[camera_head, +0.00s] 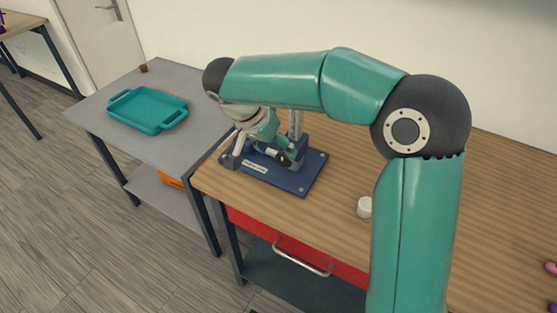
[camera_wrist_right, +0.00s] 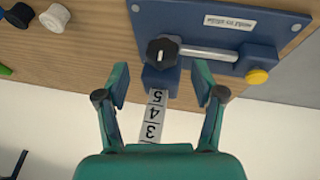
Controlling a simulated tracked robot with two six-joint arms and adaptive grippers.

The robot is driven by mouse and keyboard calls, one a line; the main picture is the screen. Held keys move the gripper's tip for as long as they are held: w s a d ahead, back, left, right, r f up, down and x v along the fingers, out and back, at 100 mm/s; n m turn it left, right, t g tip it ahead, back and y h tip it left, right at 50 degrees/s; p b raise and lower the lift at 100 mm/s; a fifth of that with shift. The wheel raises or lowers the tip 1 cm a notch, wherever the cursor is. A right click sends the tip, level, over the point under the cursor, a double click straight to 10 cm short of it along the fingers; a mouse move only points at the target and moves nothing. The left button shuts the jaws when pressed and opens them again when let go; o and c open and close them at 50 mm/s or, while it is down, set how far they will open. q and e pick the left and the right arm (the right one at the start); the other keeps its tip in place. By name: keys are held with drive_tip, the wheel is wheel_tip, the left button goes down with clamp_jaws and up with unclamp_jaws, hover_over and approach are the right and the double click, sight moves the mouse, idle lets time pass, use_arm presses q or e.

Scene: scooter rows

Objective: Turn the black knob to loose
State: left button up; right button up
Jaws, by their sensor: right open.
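The black knob (camera_wrist_right: 161,52) has several lobes and a white mark. It sits on a blue block at the edge of the blue base plate (camera_wrist_right: 215,18), beside a silver rod (camera_wrist_right: 208,54). A pale numbered strip (camera_wrist_right: 155,118) showing 3, 4 and 5 runs from the block toward my right gripper (camera_wrist_right: 161,87). That gripper is open and empty, its fingers either side of the strip, apart from the knob. In the head view, my right gripper (camera_head: 264,146) is over the blue base plate (camera_head: 300,182) and partly hides the fixture. My left gripper is not in view.
A yellow knob (camera_wrist_right: 257,76) is at the rod's other end. A white cap (camera_head: 364,207) stands on the wooden bench; a black one (camera_wrist_right: 19,14) shows in the wrist view. A teal tray (camera_head: 148,111) lies on the grey table at left.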

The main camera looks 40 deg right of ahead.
sight(282, 157)
drive_tip(key=x, duration=0.5)
drive_tip(key=shift+f, duration=0.1)
